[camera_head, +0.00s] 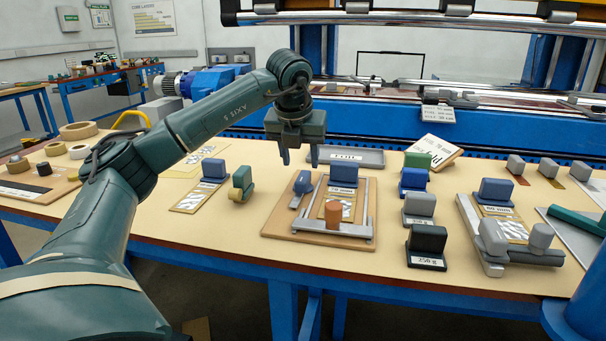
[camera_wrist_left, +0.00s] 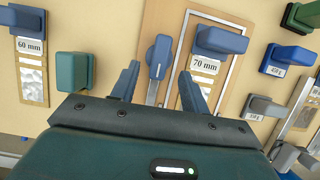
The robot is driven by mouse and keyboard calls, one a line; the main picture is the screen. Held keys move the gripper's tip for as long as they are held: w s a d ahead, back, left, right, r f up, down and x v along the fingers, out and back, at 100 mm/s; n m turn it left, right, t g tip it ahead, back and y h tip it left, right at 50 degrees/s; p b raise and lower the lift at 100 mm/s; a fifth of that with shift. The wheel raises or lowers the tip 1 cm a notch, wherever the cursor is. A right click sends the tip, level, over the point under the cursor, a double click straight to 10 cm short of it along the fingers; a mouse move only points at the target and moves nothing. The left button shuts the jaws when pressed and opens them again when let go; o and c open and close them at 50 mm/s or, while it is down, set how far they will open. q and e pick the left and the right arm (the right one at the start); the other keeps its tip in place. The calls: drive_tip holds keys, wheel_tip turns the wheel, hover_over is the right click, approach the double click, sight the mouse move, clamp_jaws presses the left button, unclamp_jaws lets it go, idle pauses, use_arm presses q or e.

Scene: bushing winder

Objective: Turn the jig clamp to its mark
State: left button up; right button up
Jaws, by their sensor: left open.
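The jig is a wooden board (camera_head: 277,222) on the table, with metal rails, a metal bar across its near end and a blue block (camera_head: 344,174). The jig clamp (camera_head: 302,184) is a small blue-headed lever at the board's left side; in the wrist view its blue head (camera_wrist_left: 159,55) has a round pivot and a pale arm. I cannot make out its mark. My left gripper (camera_head: 300,157) is above and behind the clamp, pointing down, open and empty. In the wrist view the fingers (camera_wrist_left: 160,86) spread either side of the clamp's line, apart from it. My right gripper is not in view.
A copper-coloured cylinder (camera_head: 333,214) stands on the jig. A green and yellow piece (camera_head: 242,183) and a blue block on a plate (camera_head: 213,168) sit left. Labelled weights, such as a black one (camera_head: 427,241), stand right. A grey tray (camera_head: 362,157) lies behind.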

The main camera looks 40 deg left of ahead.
sight(303, 176)
use_arm(q)
drive_tip(key=x, duration=0.5)
clamp_jaws()
idle(0.5)
